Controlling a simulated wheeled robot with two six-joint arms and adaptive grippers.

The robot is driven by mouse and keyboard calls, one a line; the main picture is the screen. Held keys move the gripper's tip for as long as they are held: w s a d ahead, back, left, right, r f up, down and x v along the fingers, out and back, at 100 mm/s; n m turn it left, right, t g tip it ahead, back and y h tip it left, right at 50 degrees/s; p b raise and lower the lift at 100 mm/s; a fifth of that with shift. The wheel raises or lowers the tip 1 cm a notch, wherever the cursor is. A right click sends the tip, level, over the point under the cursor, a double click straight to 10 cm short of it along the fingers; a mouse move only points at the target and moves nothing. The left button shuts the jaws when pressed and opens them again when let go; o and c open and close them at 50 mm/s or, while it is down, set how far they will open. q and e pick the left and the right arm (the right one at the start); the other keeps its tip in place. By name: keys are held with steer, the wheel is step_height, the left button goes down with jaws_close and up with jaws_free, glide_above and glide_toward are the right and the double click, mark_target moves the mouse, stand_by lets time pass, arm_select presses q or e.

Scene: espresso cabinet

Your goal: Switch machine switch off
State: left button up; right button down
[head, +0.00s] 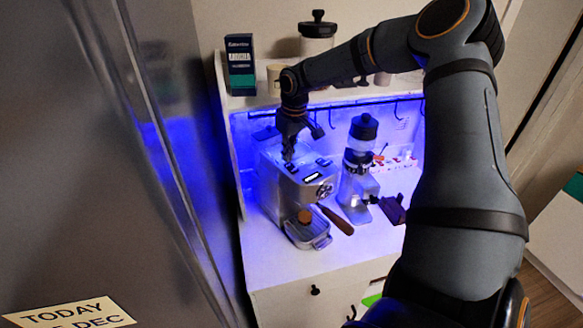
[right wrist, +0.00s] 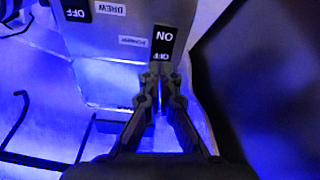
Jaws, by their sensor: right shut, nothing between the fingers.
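The espresso machine (head: 274,176) stands on the white counter of the lit cabinet. Its top shows close up in the right wrist view (right wrist: 125,50), with upside-down labels. The small "POWER" label (right wrist: 133,41) lies beside a black switch plate marked "ON" (right wrist: 165,37). My right gripper (head: 288,153) comes down over the machine's top. Its fingers are shut and empty, and the tips (right wrist: 160,72) lie right at the lower end of the power switch plate. I cannot tell if they touch it. The tips cover part of the plate, so the switch position is unclear. My left gripper is out of view.
A second switch plate marked "OFF" (right wrist: 76,12) sits by a "BREW" label. A coffee grinder (head: 359,165) stands right of the machine. A portafilter handle (head: 336,219) sticks out in front. A shelf with a dark box (head: 241,65) is above. A large grey panel (head: 90,150) borders the left.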

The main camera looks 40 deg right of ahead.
mark_target(288, 164)
steer(key=shift+f+b, duration=0.35)
steer(key=shift+f, duration=0.4)
step_height(288, 164, up, 3)
steer(key=p, duration=0.2)
steer(key=shift+p, duration=0.3)
steer(key=shift+r, duration=2)
